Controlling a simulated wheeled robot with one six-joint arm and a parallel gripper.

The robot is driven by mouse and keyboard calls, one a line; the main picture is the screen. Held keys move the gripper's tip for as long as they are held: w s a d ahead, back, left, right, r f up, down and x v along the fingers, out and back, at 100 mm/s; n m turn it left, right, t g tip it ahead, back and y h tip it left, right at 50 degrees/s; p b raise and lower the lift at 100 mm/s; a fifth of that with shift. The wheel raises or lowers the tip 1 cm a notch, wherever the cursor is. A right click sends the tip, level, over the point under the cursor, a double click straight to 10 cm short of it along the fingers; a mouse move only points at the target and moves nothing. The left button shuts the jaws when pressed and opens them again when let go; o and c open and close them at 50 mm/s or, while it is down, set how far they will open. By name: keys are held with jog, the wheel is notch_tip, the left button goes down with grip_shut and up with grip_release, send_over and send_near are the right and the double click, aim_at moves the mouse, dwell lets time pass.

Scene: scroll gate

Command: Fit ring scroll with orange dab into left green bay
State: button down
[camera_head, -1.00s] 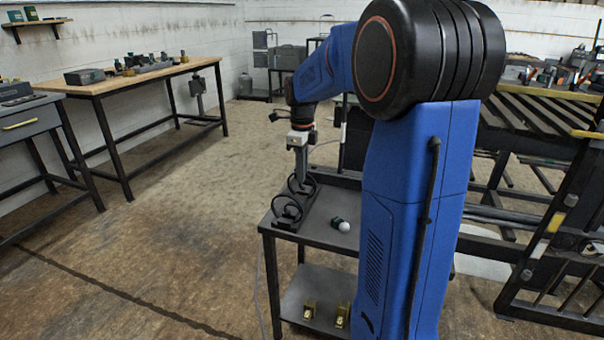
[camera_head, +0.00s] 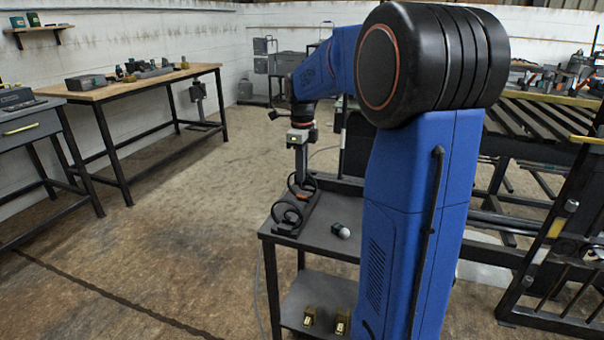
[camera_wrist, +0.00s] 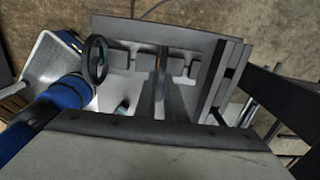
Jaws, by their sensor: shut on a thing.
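My gripper (camera_head: 298,182) points down over a small dark cart top and is shut on a dark scroll (camera_head: 308,187) in the rear of a rack. A speck of orange shows by the jaws. A second dark scroll with a ring shape (camera_head: 288,215) stands in the front of the rack. In the wrist view, a dark ring (camera_wrist: 95,60) stands at the left of the rack, and the held scroll is seen nearly edge-on between my jaws (camera_wrist: 160,85). I cannot make out a green bay in any view.
The cart (camera_head: 325,240) also carries a small white and dark green object (camera_head: 341,231). Brass-coloured blocks (camera_head: 342,322) stand on its lower shelf. A dark frame (camera_head: 555,240) stands at the right. A wooden-topped bench (camera_head: 140,80) is at the left, with open floor between.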

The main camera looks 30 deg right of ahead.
jog(key=shift+r, duration=0.15)
jog(key=shift+r, duration=4.4)
